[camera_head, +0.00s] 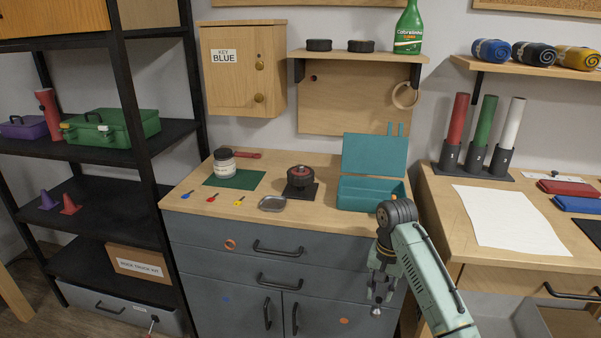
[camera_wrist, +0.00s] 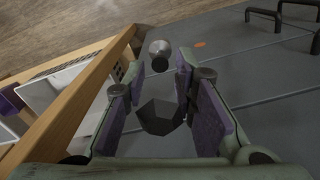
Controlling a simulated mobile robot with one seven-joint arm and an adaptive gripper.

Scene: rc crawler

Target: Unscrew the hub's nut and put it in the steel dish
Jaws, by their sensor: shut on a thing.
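The hub (camera_head: 300,176), a dark round piece with some red, sits on a dark square base on the wooden bench. Its nut is too small to make out. The steel dish (camera_head: 272,203) lies just in front of the hub, near the bench's front edge; it looks empty. My gripper (camera_head: 380,290) hangs in front of the drawers, below the bench top and right of the dish. In the wrist view its purple pads close on a dark six-sided piece (camera_wrist: 160,118). A silver round end (camera_wrist: 159,56) shows beyond it, apparently part of the same held tool.
An open teal toolbox (camera_head: 370,194) stands on the bench right of the hub. Small blue, red and yellow pieces (camera_head: 212,197) lie at the front left. A second table (camera_head: 445,205) stands at the right.

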